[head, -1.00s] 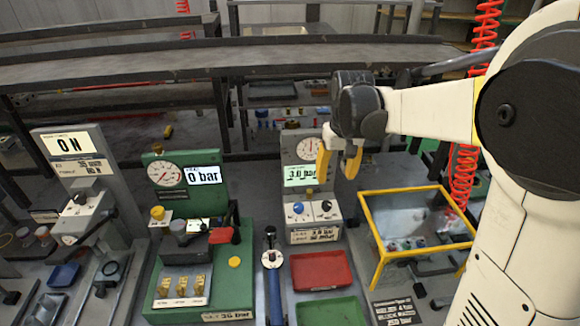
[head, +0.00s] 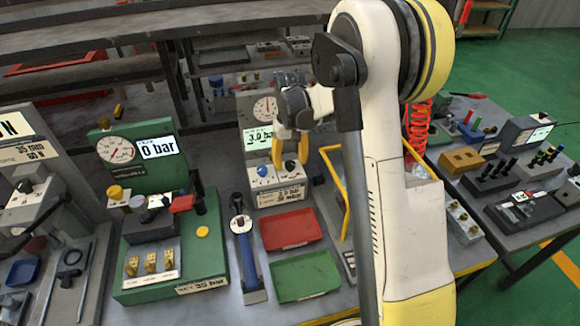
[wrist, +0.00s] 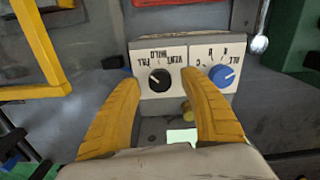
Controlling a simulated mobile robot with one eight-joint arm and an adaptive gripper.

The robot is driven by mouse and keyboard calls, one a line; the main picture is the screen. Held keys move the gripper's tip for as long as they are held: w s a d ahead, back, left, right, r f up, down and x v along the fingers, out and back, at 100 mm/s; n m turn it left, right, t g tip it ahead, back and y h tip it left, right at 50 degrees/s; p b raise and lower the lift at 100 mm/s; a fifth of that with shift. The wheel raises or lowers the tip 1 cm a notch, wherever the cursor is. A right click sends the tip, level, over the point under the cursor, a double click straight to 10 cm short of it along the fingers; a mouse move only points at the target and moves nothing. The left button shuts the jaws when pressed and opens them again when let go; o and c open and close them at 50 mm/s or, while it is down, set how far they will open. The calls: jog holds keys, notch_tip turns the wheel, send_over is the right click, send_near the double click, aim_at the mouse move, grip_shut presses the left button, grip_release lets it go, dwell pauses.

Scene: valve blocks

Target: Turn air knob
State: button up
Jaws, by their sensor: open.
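The air station (head: 262,142) is a grey panel with a round gauge and a green display reading 3.0 bar. Its lower box carries a blue knob (head: 262,171) on the left and a black knob (head: 289,167) on the right. In the wrist view the labels are upside down: the black knob (wrist: 159,80), marked FILL, HOLD and VENT, is on the left, and the blue knob (wrist: 222,76) on the right. My gripper (head: 290,160) is open. In the wrist view its yellow fingers (wrist: 160,78) stand either side of the black knob; contact cannot be told.
Red (head: 291,230) and green (head: 305,277) trays lie in front. A green test stand (head: 215,235) reading 0 bar is left.

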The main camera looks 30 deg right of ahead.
jog(key=shift+f, duration=0.4)
grip_shut()
